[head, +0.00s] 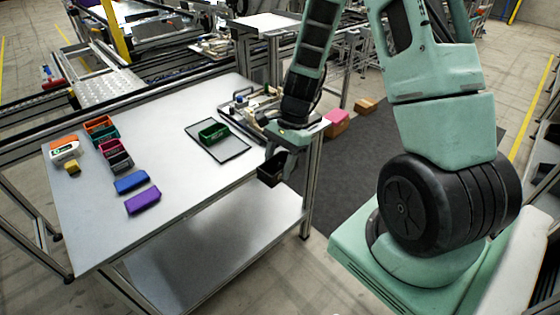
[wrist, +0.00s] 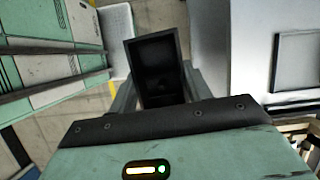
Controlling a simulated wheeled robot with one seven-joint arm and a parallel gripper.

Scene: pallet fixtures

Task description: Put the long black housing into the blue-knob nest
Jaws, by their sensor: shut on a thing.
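A black housing (head: 270,170), an open box shape, is held in my gripper (head: 280,153) just off the right edge of the table, above the floor. In the wrist view the black housing (wrist: 150,68) shows its hollow inside, with the gripper fingers at its sides. A metal fixture (head: 243,106) with small clamp parts stands at the table's back right, partly hidden by my arm. I cannot make out a blue knob or which nest is which.
A green housing (head: 213,133) lies on a dark-rimmed tray (head: 232,152). Several coloured housings, including a blue one (head: 130,182) and a purple one (head: 142,200), stand at the left with an orange and white device (head: 64,148). The table's middle (head: 180,165) is clear.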

